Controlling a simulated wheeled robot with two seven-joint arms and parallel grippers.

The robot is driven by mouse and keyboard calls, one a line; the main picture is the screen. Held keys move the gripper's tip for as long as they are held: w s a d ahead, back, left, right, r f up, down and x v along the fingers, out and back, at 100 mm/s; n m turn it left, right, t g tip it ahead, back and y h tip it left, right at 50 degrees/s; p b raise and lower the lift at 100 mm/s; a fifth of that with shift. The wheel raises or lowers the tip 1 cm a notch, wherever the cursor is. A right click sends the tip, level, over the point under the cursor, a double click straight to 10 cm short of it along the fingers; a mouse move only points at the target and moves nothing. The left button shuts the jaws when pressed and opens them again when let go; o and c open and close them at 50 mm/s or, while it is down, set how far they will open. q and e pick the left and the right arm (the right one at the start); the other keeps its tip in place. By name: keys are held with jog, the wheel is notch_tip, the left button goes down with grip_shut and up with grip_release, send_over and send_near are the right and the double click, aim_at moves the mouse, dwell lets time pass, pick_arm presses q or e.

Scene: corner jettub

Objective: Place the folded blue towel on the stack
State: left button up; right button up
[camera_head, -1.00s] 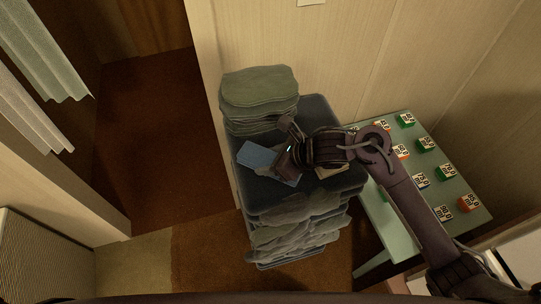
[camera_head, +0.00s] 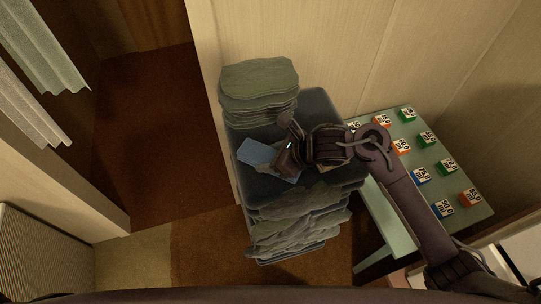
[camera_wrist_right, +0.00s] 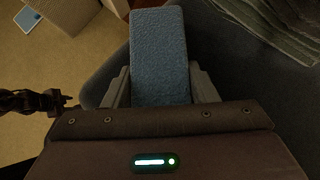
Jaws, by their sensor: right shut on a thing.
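The folded blue towel (camera_head: 257,152) is a flat light-blue rectangle over the dark grey-blue cart top. My right gripper (camera_head: 284,160) is shut on one end of it, and the other end sticks out to the left in the head view. In the right wrist view the towel (camera_wrist_right: 158,50) lies between the two grey fingers. A stack of folded grey-green towels (camera_head: 258,82) stands at the cart's far left end, beyond the held towel and apart from it. Whether the towel touches the cart top is unclear. My left gripper is not seen.
The cart (camera_head: 322,108) stands against a wooden wall. A beige item shows partly under my right wrist. A pale green table (camera_head: 395,225) with several small coloured boxes is at right. Floor is open at left.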

jog(key=shift+f+b, duration=0.3)
jog(key=o, duration=1.2)
